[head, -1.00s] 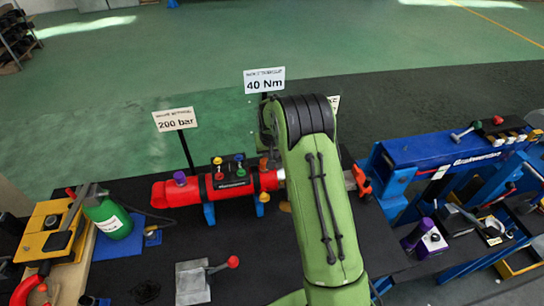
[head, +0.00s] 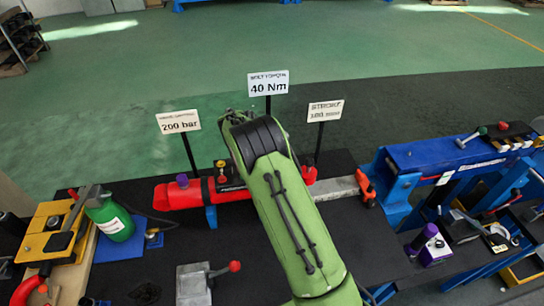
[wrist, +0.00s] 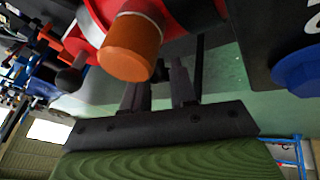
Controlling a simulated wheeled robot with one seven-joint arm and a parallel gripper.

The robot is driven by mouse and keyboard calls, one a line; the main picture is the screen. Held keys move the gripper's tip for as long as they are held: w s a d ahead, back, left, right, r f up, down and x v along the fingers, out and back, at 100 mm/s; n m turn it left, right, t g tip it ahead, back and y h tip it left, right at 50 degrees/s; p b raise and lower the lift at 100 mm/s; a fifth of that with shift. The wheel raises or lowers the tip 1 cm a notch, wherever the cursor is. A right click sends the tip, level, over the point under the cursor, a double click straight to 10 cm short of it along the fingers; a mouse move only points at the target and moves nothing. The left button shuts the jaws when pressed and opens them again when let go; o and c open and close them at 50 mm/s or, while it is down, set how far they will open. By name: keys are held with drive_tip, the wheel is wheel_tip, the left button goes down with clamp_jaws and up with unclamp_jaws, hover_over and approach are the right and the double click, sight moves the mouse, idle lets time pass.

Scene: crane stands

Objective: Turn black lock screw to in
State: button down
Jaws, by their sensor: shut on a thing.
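My gripper (wrist: 158,92) shows in the wrist view, its two dark fingers reaching up beside the red cylinder body (wrist: 185,15). They are a little apart and closed around a small dark part (wrist: 160,73), which looks like the black lock screw. The tips and most of that part are hidden behind an orange knob (wrist: 131,47), so its turn cannot be read. A separate black ball knob (wrist: 69,80) sits to the left, clear of the fingers. In the head view the red cylinder (head: 215,190) lies on the bench, and my arm covers its right part and my gripper.
A blue round knob (wrist: 298,73) is at the right in the wrist view. Sign posts stand behind the cylinder: 200 bar (head: 179,122), 40 Nm (head: 268,83) and stroke (head: 326,111). A red-handled block (head: 193,285) and a green bottle (head: 110,221) are in front and left.

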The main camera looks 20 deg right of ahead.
drive_tip(key=c, duration=0.9)
unclamp_jaws()
drive_tip(key=shift+r, duration=0.1)
drive_tip(key=p+v, duration=0.1)
drive_tip(key=v, duration=1.4)
drive_tip(key=shift+a+r, duration=0.15)
drive_tip(key=shift+r, duration=0.15)
drive_tip(key=shift+s, duration=0.15)
